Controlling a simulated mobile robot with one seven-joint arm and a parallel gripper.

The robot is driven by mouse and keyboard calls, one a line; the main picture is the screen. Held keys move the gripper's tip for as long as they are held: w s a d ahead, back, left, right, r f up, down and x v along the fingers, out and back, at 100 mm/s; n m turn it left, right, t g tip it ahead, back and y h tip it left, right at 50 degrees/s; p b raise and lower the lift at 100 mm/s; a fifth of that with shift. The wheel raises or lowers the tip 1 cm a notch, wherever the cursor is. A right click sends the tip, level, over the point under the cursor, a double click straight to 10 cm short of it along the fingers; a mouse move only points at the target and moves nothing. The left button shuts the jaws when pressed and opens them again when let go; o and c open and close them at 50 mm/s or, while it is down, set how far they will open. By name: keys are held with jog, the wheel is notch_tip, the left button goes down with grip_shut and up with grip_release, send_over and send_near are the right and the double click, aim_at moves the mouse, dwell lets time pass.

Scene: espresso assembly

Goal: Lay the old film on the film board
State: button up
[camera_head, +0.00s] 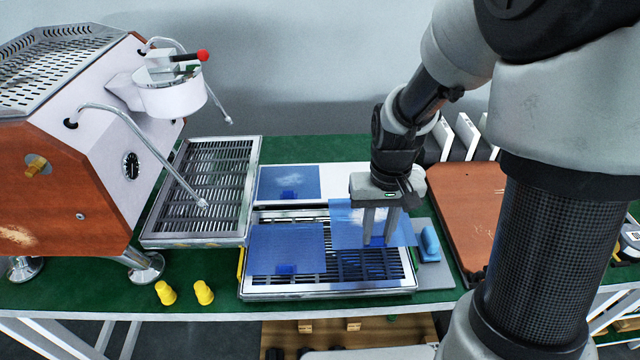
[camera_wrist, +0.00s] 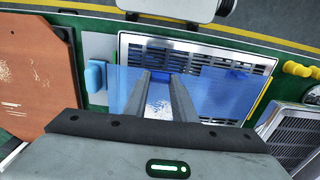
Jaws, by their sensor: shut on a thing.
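My gripper (camera_head: 377,240) is shut on a translucent blue film (camera_head: 348,228), held above the right part of a slatted metal tray (camera_head: 330,291). In the wrist view, the fingers (camera_wrist: 160,77) pinch the film (camera_wrist: 220,97), which spreads to both sides of them over the tray (camera_wrist: 190,45). A second blue film (camera_head: 285,251) covers the tray's left part. A third blue film (camera_head: 289,182) lies on a flat white board (camera_head: 345,172) behind the tray. I cannot tell for certain whether this white board is the film board. My gripper and the held film hide part of the tray.
The espresso machine (camera_head: 105,150) stands at the left, with its own drip grille (camera_head: 205,185) beside the tray. Two yellow cones (camera_head: 185,293) stand front left. A blue block (camera_head: 430,243) sits on a grey plate (camera_head: 440,272). A brown board (camera_head: 465,205) lies at the right.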

jog(key=w+p, duration=0.1)
jog(key=w, duration=0.3)
jog(key=w+r+p, duration=0.1)
jog(key=w+p, duration=0.1)
jog(key=w, duration=0.2)
jog(key=w+p, duration=0.1)
jog(key=w, duration=0.3)
jog(key=shift+w+r, duration=0.35)
jog(key=shift+w, duration=0.05)
jog(key=w+f+p, duration=0.2)
jog(key=w+p, duration=0.2)
jog(key=w, duration=0.7)
jog(key=shift+w, duration=0.25)
jog(key=shift+f, duration=0.2)
jog(key=shift+f+b, duration=2.7)
jog(key=shift+f, duration=1.1)
jog(key=shift+f+b, duration=0.6)
